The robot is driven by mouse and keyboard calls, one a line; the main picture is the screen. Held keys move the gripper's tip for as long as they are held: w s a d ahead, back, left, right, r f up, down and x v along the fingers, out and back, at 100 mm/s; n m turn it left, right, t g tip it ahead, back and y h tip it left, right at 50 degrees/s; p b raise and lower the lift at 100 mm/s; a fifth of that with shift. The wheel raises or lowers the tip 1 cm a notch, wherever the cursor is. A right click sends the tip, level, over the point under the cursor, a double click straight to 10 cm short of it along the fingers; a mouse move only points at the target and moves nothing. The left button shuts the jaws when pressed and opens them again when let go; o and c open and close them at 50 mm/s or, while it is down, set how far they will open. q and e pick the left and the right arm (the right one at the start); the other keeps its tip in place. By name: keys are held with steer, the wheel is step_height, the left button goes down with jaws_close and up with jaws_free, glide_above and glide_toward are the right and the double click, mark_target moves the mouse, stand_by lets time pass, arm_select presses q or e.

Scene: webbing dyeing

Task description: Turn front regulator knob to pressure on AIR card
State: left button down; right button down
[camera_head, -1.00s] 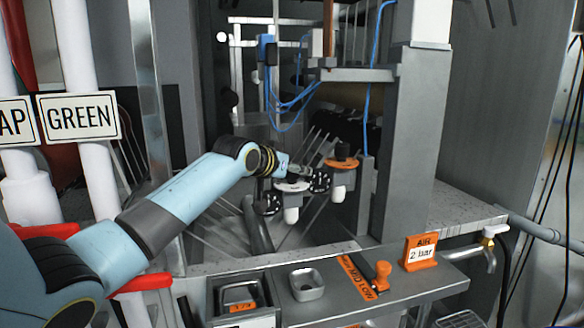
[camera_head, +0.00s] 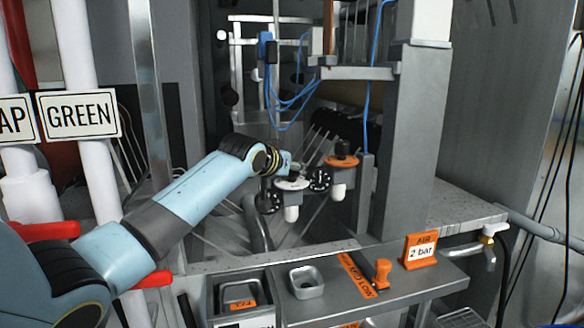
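Two pressure regulators with white bowls hang in the middle of the view. The nearer one has a white collar (camera_head: 292,184), and the one behind it to the right has an orange collar (camera_head: 341,161) and a black knob (camera_head: 342,147). Black dial gauges (camera_head: 320,179) sit beside them; their readings are too small to tell. My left gripper (camera_head: 292,172) is at the top of the white-collared regulator, where its knob is hidden. Its fingers are too small and covered to show whether they are open. The orange AIR card (camera_head: 421,251) reads 2 bar. My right gripper is not in view.
A grey ledge (camera_head: 440,278) in front holds a small metal tray (camera_head: 306,283), an orange-handled lever (camera_head: 382,270) and a bin (camera_head: 240,296). A grey post (camera_head: 408,140) stands right of the regulators. White pipes with a GREEN sign (camera_head: 79,117) stand left.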

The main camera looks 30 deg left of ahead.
arm_select(q)
steer(key=n+y, duration=0.2)
steer(key=y, duration=0.1)
steer(key=shift+d+n+g+b, duration=0.1)
steer(key=shift+n+g+b, duration=0.2)
steer(key=shift+n+g, duration=0.1)
steer(key=shift+n+g+y+b, duration=0.7)
steer(key=shift+n+y+b, duration=0.35)
steer(key=shift+n+y, duration=0.2)
steer(key=c, duration=0.9)
jaws_free()
steer(key=shift+o, duration=0.2)
steer(key=shift+y, duration=0.25)
steer(key=v, duration=1.2)
